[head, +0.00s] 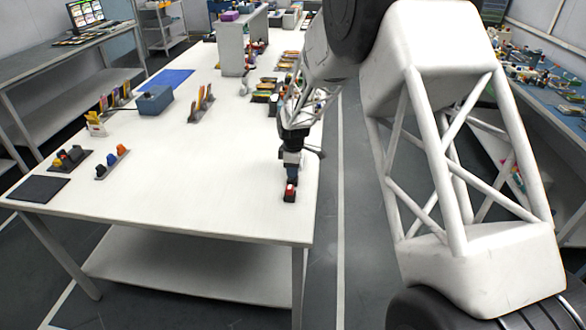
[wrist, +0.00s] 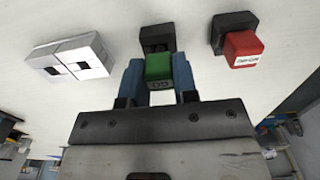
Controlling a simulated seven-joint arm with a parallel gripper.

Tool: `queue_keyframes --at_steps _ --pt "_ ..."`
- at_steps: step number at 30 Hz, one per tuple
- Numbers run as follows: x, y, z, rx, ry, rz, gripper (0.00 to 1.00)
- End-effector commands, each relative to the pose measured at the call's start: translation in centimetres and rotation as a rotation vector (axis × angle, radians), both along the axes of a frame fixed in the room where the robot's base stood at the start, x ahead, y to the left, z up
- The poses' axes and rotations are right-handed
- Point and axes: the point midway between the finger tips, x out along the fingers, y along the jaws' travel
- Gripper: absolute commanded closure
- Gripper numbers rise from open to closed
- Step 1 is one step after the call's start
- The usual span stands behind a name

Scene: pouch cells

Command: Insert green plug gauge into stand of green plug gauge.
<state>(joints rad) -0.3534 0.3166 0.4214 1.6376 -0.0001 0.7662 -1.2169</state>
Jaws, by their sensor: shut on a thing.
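The green plug gauge (wrist: 158,68) is a green block in the middle of the wrist view. My gripper (wrist: 160,85) is shut on it, with a blue finger on each side. A black stand (wrist: 157,37) is directly beyond the green gauge in the wrist view. I cannot tell whether the gauge is touching it, in it or apart from it. In the head view my gripper (head: 291,172) is low over the right side of the white table, and the green gauge is hidden there.
A red gauge (wrist: 243,50) with a black stand (wrist: 235,22) is close on the right in the wrist view. It also shows in front of my gripper in the head view (head: 290,193). White blocks (wrist: 75,58) lie left. The white table (head: 190,190) is clear left of my gripper.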

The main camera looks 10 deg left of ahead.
Motion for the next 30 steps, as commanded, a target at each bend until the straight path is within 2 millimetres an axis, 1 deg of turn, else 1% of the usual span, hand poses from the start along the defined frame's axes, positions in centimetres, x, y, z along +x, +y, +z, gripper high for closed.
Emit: queue_keyframes --at_steps 30 --pt "0.0 0.0 -1.4 0.000 0.000 0.000 1.00"
